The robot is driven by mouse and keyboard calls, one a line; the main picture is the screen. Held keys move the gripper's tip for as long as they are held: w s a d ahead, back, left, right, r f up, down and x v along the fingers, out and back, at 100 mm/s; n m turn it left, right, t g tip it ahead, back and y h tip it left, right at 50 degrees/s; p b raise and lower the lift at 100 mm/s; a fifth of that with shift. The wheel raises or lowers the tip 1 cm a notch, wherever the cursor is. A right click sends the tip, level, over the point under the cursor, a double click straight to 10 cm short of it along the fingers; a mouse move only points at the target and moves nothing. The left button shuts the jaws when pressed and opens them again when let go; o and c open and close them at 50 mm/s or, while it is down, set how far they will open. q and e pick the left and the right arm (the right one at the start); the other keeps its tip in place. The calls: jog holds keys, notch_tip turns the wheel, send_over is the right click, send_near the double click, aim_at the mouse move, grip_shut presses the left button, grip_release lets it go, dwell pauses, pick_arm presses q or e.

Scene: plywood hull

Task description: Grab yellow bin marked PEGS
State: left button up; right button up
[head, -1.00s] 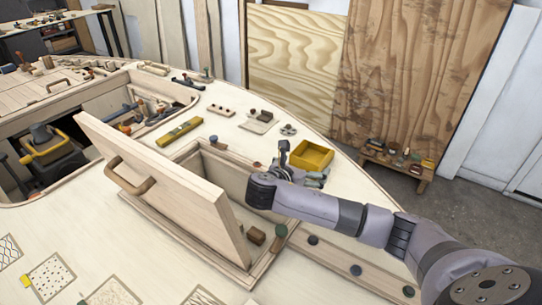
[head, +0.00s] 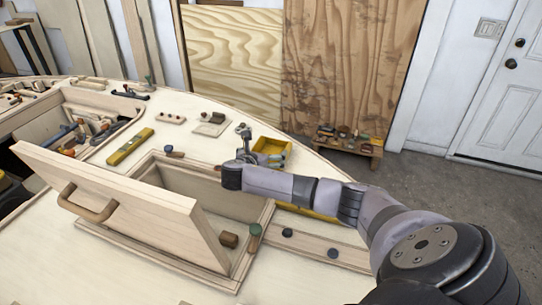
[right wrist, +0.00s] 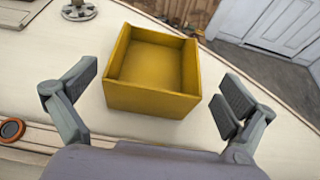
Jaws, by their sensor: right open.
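The yellow bin (head: 270,145) stands on the pale plywood deck, right of the open hatch. In the right wrist view the bin (right wrist: 150,102) is an empty, open-topped box, upright, with its near wall facing me. No PEGS lettering is legible on it. My right gripper (head: 260,152) is beside the bin and hides part of it in the head view. In the right wrist view the right gripper (right wrist: 157,92) is open, one finger to each side of the bin, with visible gaps between fingers and bin. My left gripper is not in view.
The raised hatch lid (head: 128,205) with a wooden handle stands left of my arm. A yellow level (head: 130,146) lies on the deck farther left. A round metal piece (right wrist: 79,12) sits behind and left of the bin. A yellow strip (head: 312,211) shows under my arm.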

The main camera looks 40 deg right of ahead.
jog(key=shift+x, duration=2.75)
jog(key=shift+w+r, duration=0.1)
jog(key=shift+w, duration=0.05)
jog(key=shift+c, duration=0.2)
jog(key=c, duration=0.9)
jog(key=shift+r, duration=0.1)
